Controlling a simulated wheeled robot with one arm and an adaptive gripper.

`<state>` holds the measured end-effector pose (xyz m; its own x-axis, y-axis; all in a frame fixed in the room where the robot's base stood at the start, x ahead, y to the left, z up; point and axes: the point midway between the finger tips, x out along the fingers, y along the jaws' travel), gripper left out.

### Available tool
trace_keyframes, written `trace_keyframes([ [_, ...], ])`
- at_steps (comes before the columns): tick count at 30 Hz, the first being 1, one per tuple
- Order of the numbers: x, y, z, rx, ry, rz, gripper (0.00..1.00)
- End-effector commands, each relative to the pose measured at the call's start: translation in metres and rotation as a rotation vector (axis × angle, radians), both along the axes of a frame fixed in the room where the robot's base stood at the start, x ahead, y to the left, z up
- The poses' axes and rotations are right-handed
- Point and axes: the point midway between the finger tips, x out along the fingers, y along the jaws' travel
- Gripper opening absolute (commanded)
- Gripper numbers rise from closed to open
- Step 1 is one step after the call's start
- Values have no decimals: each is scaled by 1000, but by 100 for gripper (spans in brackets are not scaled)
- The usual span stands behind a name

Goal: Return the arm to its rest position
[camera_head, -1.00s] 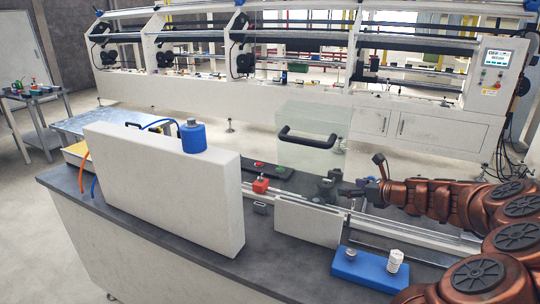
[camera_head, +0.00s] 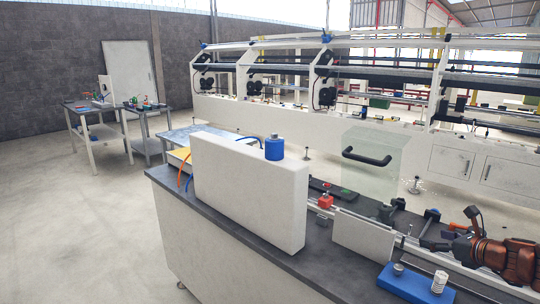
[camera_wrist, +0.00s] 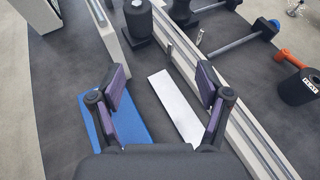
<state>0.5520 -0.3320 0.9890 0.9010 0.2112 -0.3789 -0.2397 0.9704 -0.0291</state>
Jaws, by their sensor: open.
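My copper-coloured arm (camera_head: 500,256) enters from the right edge of the head view, low over the bench. My gripper (camera_head: 432,244) is at its dark left end, small and partly unclear there. In the wrist view my gripper (camera_wrist: 160,88) has its two purple-padded fingers wide apart, with nothing held between them. A flat white strip-like piece (camera_wrist: 175,105) lies below, between the fingers in the picture. A blue block (camera_wrist: 125,120) shows behind the left finger.
The grey bench (camera_head: 225,229) carries a tall white panel (camera_head: 250,190), a clear cover with a black handle (camera_head: 367,157), a red block (camera_head: 326,201) and a blue block (camera_head: 405,284) with two cylinders. A white machine (camera_head: 300,118) stands behind. Open floor (camera_head: 80,230) lies left.

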Motion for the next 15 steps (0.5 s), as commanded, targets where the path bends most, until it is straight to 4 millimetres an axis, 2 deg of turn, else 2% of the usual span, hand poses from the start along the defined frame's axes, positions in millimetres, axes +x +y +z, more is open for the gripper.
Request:
trace_keyframes([
  [8,7,56,18,-114,-8,160,77],
  [11,8,82,24,-169,-12,235,77],
  [15,5,128,33,-269,-21,376,77],
])
